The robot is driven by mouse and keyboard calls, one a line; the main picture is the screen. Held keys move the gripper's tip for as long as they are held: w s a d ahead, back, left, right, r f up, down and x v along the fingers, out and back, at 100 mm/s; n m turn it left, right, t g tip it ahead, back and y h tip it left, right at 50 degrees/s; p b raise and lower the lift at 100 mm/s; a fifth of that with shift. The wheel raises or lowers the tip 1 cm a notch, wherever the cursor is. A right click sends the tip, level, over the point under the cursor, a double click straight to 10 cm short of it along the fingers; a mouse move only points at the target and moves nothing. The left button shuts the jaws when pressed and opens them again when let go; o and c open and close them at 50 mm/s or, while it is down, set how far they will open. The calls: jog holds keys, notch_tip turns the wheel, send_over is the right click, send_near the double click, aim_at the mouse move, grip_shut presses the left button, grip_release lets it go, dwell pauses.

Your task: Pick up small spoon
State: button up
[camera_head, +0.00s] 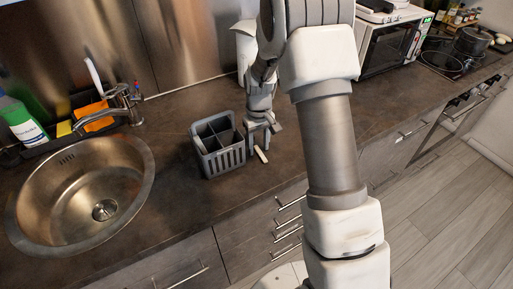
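My gripper (261,140) is low over the dark counter, just right of the grey cutlery basket (231,160). Its fingers are small and partly hidden in this view, so I cannot tell if they are open or shut. A small pale piece (262,155) shows right below the fingers, close to the counter. It may be part of the small spoon, but it is too small to be sure.
A round steel sink (60,205) with a tap (110,105) is at the left. A green-and-white bottle (22,122) stands behind it. A microwave (388,45) and a hob with a pot (472,40) are at the back right. Counter between sink and basket is clear.

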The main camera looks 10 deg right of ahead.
grip_shut()
